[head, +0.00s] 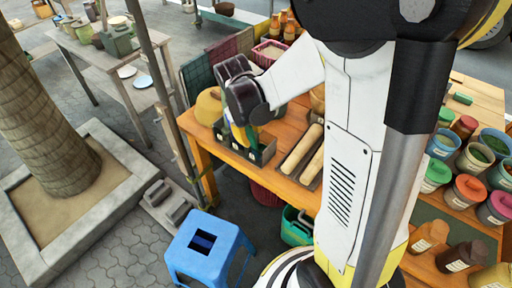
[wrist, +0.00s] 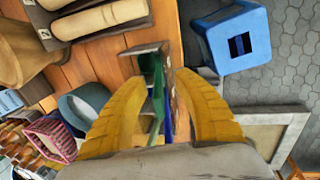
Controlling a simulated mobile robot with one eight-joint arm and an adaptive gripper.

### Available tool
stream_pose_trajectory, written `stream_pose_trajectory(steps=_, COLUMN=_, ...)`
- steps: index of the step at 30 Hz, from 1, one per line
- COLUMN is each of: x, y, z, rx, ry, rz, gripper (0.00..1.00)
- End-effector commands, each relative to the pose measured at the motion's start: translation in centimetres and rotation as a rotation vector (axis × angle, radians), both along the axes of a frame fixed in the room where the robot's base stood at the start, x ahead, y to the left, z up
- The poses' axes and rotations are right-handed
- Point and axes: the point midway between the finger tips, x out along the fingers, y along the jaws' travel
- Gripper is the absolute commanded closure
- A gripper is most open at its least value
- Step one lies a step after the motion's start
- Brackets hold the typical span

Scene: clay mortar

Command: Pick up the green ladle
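A green ladle (wrist: 155,100) shows as a narrow green shape between my fingers in the wrist view. It stands in a dark holder box (head: 262,156) at the left end of the wooden table. A blue utensil (wrist: 168,122) is close beside it. My gripper (wrist: 158,82) is open, with one yellow finger on each side of the green and blue shapes. I cannot tell whether a finger touches the ladle. In the head view my gripper (head: 238,134) points down at the box, and my wrist hides much of the utensils.
Wooden rolling pins (head: 300,148) lie on a tray right of the box. A tan rounded object (head: 208,106) stands behind it. A blue stool (head: 209,243) and a green crate (head: 296,227) stand on the paving. Several colored jars (head: 466,190) fill the right side.

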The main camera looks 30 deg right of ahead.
Motion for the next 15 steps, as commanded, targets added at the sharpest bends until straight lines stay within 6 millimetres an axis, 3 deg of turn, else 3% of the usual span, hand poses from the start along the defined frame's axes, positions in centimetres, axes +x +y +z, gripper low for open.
stream_pose_trajectory(steps=9, x=0.5, y=-1.0, z=-4.6, rx=0.0, ry=0.0, rz=-0.002, gripper=0.66)
stream_pose_trajectory(steps=15, x=0.5, y=-1.1, z=-4.6, rx=0.0, ry=0.0, rz=-0.001, gripper=0.66)
